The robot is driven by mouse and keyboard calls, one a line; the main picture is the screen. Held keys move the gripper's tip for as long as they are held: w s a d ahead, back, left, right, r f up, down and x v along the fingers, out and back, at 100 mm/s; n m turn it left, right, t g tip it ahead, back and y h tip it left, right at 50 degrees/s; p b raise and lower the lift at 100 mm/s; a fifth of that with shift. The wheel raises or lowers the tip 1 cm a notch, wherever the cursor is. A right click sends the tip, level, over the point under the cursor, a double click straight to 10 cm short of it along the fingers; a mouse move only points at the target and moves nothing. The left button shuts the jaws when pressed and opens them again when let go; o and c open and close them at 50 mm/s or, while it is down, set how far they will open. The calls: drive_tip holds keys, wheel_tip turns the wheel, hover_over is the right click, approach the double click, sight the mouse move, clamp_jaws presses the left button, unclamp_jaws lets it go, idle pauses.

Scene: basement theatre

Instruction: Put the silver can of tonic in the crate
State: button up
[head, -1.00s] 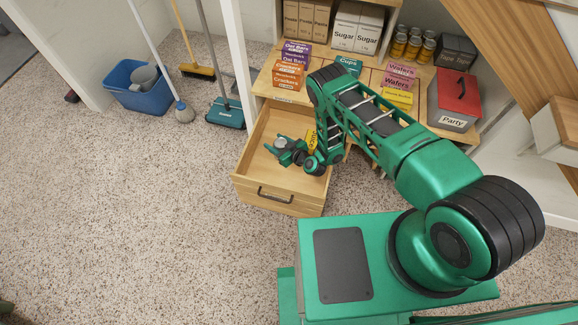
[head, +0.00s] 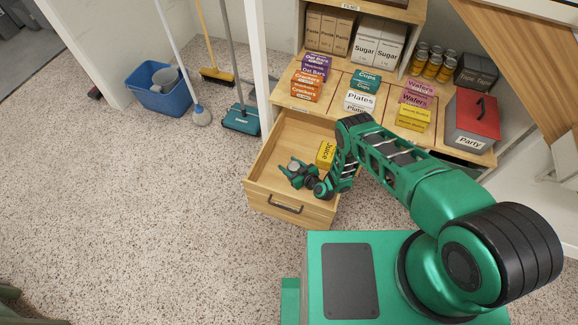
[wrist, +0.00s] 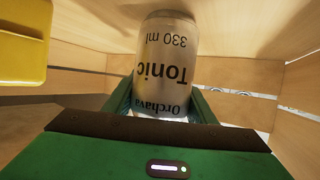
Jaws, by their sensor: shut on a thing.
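The silver tonic can (wrist: 166,70) stands between my gripper's fingers in the wrist view, its lettering upside down in the picture. My gripper (wrist: 160,108) is shut on it. In the head view my gripper (head: 296,174) is inside or just over the open wooden drawer (head: 290,197), with the grey can (head: 293,166) partly showing between its fingers. I cannot tell whether the can touches the drawer floor. No crate can be made out in these views.
A yellow juice carton (head: 326,153) is in the drawer, right of my gripper; a yellow thing (wrist: 24,45) shows left of the can in the wrist view. Above are boxes of plates (head: 360,100) and a red-lidded party box (head: 472,120). Open floor lies left.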

sight(294, 172)
drive_tip(key=o, duration=1.3)
drive_tip(key=v, duration=0.6)
drive_tip(key=shift+s, duration=0.1)
drive_tip(key=shift+s+d+r, duration=0.35)
drive_tip(key=shift+d, duration=0.1)
